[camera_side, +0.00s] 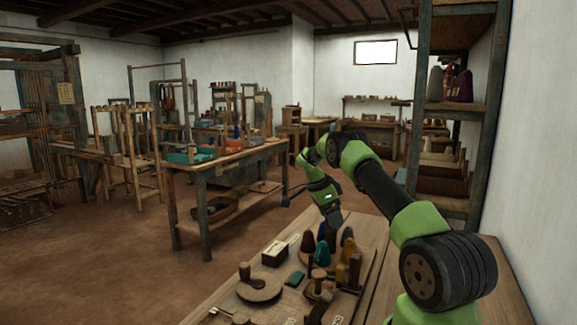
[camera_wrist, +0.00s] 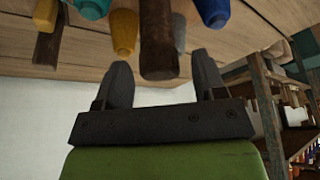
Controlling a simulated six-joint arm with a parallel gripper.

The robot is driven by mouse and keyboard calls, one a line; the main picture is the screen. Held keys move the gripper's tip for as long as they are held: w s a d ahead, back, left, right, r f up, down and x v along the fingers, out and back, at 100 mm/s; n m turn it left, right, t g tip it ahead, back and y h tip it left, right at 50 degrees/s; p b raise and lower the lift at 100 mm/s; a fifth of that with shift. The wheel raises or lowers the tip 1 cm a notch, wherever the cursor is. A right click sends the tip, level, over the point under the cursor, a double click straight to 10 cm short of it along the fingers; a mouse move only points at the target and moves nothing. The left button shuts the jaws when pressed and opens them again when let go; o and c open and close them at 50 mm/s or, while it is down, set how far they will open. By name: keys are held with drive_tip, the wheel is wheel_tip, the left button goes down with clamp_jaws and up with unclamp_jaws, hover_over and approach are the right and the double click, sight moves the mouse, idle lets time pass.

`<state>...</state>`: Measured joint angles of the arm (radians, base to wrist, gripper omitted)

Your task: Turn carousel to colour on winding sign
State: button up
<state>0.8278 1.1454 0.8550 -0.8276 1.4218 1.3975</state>
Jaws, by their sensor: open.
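In the wrist view my gripper (camera_wrist: 163,78) is open, with its two dark fingers apart and nothing between the tips. A dark brown wooden post (camera_wrist: 160,45) stands just beyond the gap. Around it are a yellow cone (camera_wrist: 124,32), a teal one (camera_wrist: 93,8) and a blue one (camera_wrist: 213,12). In the side view the coloured cones, among them a dark red one (camera_side: 308,241) and a teal one (camera_side: 322,254), stand grouped on the bench below my gripper. The carousel's base is largely hidden by them. I cannot make out the winding sign's colour.
A round wooden disc (camera_side: 259,288) with an upright peg lies left of the cones. A small box (camera_side: 275,254) with a pale top stands behind it. A tall shelf (camera_side: 424,140) rises at the right. Open floor (camera_side: 130,270) lies left of the bench.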

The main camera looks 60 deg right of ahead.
drive_tip(key=n, duration=0.2)
drive_tip(key=n+t+h, duration=0.1)
drive_tip(key=n, duration=0.2)
drive_tip(key=shift+s+a+t, duration=0.1)
drive_tip(key=shift+t, duration=0.2)
drive_tip(key=n+t, duration=0.1)
drive_tip(key=n, duration=0.4)
drive_tip(key=shift+t+h, duration=0.3)
drive_tip(key=shift+t, duration=0.1)
drive_tip(key=v, duration=1.1)
drive_tip(key=a+r+n+t+y, duration=0.1)
drive_tip(key=a+r+n+t, duration=0.1)
drive_tip(key=a, duration=0.8)
drive_tip(key=a+r+n+t+y, duration=0.1)
drive_tip(key=a+r+n, duration=0.4)
drive_tip(key=a, duration=0.6)
drive_tip(key=shift+r+t, duration=0.8)
drive_tip(key=shift+r, duration=0.35)
drive_tip(key=shift+a, duration=0.1)
